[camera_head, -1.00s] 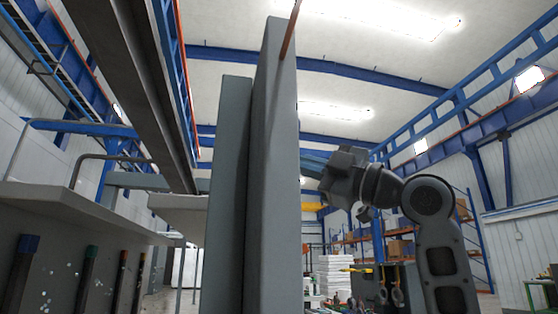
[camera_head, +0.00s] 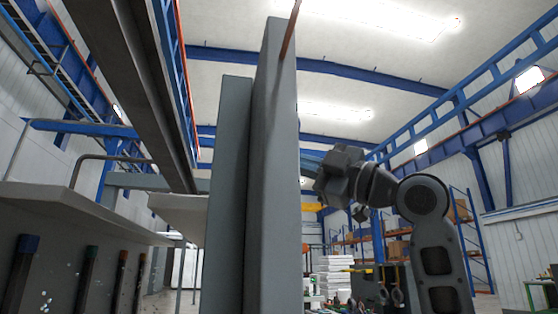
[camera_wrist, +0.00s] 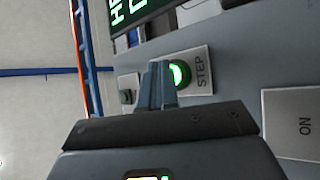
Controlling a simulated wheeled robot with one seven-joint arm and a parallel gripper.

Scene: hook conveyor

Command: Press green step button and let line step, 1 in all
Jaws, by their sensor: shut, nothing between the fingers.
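The green step button (camera_wrist: 178,74) glows in the wrist view on a plate (camera_wrist: 199,69) marked STEP. My gripper (camera_wrist: 158,68) is shut and empty, its fingertips right beside the button and overlapping its left edge in the picture. I cannot tell whether they touch it. In the head view my gripper (camera_head: 318,176) reaches left behind a tall grey panel (camera_head: 275,180), which hides the fingertips and the button.
In the wrist view an ON plate (camera_wrist: 305,125) is at the right, another small control (camera_wrist: 128,92) at the left, and a green-lettered display (camera_wrist: 135,15) above.

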